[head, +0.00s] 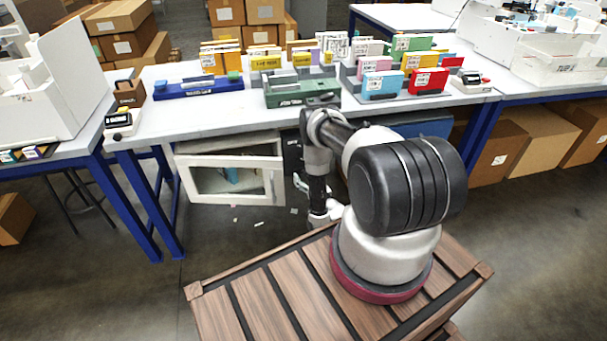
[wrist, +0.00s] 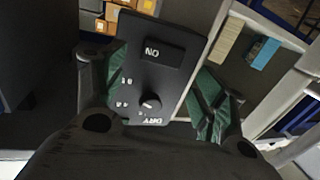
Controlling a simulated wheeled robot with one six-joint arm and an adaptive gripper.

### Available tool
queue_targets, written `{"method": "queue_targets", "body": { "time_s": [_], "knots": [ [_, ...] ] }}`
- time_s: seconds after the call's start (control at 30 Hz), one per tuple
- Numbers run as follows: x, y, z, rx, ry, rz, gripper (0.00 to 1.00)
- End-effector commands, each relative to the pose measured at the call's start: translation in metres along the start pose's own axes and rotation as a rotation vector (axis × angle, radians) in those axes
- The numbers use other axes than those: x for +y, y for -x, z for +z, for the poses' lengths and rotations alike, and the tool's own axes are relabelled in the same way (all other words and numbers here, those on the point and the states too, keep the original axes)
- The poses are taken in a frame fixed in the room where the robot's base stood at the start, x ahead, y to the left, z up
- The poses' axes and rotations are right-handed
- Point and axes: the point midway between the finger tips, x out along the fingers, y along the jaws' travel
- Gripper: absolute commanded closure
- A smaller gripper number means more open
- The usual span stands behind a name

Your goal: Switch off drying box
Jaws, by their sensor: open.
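The panel carries a raised dark rectangle (wrist: 162,52) marked "ON", a small round knob (wrist: 151,103) and "DRY" lettering. My gripper (wrist: 160,88) is open, with its green-padded fingers seen on either side of the panel. It holds nothing. Contact with the panel cannot be told. In the head view my arm reaches down in front of the table, close to the box's right side.
The white worktable (head: 215,112) above the box carries several coloured cartons and a green tray (head: 300,90). Blue table legs (head: 130,205) stand left of the box. Cardboard boxes (head: 545,140) fill the space under the right table. Small scraps lie on the floor before the box.

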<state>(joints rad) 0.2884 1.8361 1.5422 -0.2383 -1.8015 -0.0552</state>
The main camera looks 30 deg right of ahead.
Motion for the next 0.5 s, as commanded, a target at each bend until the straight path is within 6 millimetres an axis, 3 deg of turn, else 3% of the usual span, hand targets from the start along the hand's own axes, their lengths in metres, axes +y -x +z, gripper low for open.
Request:
{"method": "queue_targets", "body": {
  "time_s": [0.23,0.5],
  "knots": [
    [0.000,0.057,0.001,-0.004,-0.001,0.001,0.29],
    [0.000,0.085,0.000,-0.001,0.000,-0.001,0.29]
  ]
}}
